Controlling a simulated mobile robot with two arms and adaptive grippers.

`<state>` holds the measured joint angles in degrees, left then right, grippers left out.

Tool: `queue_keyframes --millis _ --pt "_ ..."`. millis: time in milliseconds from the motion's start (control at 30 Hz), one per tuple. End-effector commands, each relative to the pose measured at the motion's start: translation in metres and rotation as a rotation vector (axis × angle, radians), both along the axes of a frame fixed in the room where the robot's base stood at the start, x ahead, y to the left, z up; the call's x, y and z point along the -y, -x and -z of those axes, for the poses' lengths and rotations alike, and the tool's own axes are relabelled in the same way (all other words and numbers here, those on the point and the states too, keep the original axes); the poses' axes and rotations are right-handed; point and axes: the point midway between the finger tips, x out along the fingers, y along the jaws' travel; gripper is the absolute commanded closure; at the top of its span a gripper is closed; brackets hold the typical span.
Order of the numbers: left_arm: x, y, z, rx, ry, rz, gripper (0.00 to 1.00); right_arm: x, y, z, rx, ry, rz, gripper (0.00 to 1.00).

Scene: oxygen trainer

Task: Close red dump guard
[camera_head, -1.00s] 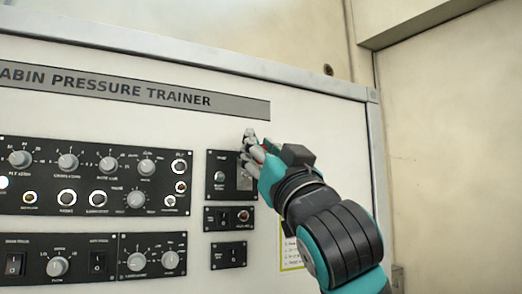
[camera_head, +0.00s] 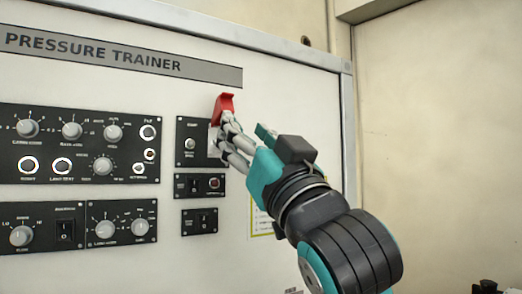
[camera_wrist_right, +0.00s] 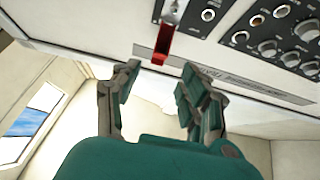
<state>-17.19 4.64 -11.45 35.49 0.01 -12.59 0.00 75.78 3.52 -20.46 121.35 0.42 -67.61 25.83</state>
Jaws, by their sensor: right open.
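The red dump guard (camera_head: 224,104) stands raised at the top right of the small dump panel (camera_head: 190,150), and it sticks out from the panel. It also shows in the right wrist view (camera_wrist_right: 163,43), hanging down from the panel edge in that picture. My right gripper (camera_head: 227,133) is in front of the panel, just below the guard in the head view, and its fingers hide part of the switch area. In the wrist view the right gripper (camera_wrist_right: 160,78) has its two fingers spread apart with nothing between them. Whether a finger touches the guard is unclear. My left gripper is not in view.
The white trainer board carries a grey title strip (camera_head: 120,53) and black panels with knobs (camera_head: 80,143) to the left. A small switch panel (camera_head: 199,187) sits below the dump panel. The board's metal edge (camera_head: 347,160) and a bare wall (camera_head: 430,150) lie to the right.

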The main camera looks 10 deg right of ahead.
Motion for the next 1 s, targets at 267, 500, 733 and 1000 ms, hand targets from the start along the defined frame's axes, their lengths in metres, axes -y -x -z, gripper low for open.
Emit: queue_keyframes --millis 267,500,733,1000 --pt "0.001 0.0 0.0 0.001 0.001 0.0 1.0 0.011 0.035 0.026 0.001 0.0 -0.001 0.56" --pt "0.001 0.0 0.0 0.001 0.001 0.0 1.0 0.014 0.042 0.032 0.0 0.0 0.0 0.56" --pt "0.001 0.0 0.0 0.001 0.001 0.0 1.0 0.013 0.041 0.031 0.0 0.0 0.0 0.56" --pt "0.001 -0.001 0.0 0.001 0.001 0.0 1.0 0.016 0.03 0.046 -0.038 0.003 0.007 0.56"
